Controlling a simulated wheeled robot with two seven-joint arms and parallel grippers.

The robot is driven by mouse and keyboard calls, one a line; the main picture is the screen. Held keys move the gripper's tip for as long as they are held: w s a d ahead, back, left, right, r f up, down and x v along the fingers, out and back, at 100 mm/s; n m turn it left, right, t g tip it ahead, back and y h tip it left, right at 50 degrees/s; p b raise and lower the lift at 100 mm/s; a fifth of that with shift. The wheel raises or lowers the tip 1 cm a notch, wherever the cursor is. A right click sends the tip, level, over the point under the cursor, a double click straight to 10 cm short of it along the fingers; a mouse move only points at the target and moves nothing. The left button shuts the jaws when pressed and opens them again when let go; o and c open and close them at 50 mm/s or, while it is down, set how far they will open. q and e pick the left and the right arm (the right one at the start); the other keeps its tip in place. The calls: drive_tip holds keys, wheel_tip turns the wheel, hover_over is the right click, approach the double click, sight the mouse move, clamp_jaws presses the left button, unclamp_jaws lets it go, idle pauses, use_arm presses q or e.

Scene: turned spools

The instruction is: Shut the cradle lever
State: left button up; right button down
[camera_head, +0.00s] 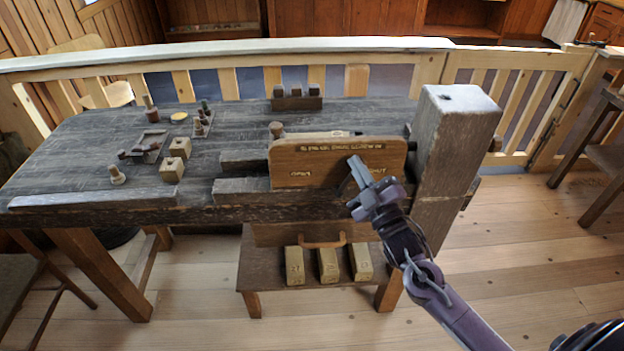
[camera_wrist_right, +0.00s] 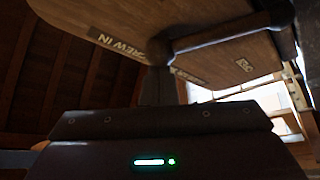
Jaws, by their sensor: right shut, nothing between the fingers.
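The cradle's wooden front board (camera_head: 310,158) stands at the right part of the bench, with OPEN lettered at its left and SHUT at its right. The board also shows overhead in the right wrist view (camera_wrist_right: 120,22). A dark bar that looks like the lever (camera_wrist_right: 235,36) crosses it there; in the head view my gripper hides most of that area. My right gripper (camera_head: 357,163) is shut and empty, in front of the board just left of the SHUT mark. Its fingers (camera_wrist_right: 158,85) come close to the bar's end; I cannot tell whether they touch. My left gripper is out of view.
A thick grey post (camera_head: 455,125) rises right of the board. Spools, small blocks and trays lie on the left of the bench (camera_head: 70,150). A block rack (camera_head: 297,103) stands at the back. Several pale blocks (camera_head: 328,265) sit on a low shelf below.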

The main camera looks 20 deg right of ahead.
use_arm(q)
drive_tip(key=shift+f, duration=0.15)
use_arm(e)
drive_tip(key=shift+s+d+f, duration=0.15)
drive_tip(key=shift+d+f, duration=0.05)
drive_tip(key=shift+d, duration=0.35)
